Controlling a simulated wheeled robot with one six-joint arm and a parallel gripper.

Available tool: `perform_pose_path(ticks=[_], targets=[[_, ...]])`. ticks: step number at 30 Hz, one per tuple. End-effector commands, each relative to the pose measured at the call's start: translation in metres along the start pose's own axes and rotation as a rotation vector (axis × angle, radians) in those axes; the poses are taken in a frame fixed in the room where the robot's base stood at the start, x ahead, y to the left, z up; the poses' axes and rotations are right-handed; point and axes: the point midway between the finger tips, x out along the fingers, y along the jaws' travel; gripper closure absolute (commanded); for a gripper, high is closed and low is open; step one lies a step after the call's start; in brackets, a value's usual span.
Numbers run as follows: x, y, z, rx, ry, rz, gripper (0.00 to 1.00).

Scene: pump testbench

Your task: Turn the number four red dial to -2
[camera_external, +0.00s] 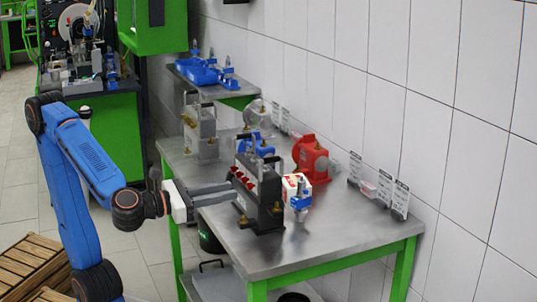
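A dark grey test box (268,195) with a top handle stands near the left edge of the metal table. Its left-facing side carries a row of several small red dials (240,180). The dial numbers and scale marks are too small to read, so I cannot tell which is number four or its setting. My gripper (234,191) reaches in from the left, its two long grey fingers pointing at the dial side with a gap between them. The fingertips are at or very near that side, below the visible dials. Whether they touch or surround a dial is unclear.
The metal table (345,238) also bears a red pump (312,160), a blue pump (256,143), a white-and-red box with a blue fitting (297,190), and a lighter grey unit (200,130). Label cards (400,198) stand by the wall. The table's front right is clear.

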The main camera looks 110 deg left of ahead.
Motion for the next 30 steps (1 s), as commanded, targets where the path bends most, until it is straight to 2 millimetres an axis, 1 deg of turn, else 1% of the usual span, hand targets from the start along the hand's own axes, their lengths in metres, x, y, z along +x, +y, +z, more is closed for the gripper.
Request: perform_pose_path(ticks=[1,9,13,19,28,29,30], targets=[[0.006,0.001,0.000,0.001,0.000,0.002,0.78],[0.032,0.001,-0.001,0.002,0.000,0.003,0.78],[0.042,0.001,0.000,0.000,0.000,0.002,0.78],[0.049,0.000,0.000,0.001,0.000,0.000,0.78],[0.050,0.000,0.000,0.001,0.000,-0.001,0.78],[0.050,0.000,0.000,0.001,0.000,-0.001,0.85],[0.050,0.000,0.000,0.001,0.000,-0.001,0.94]])
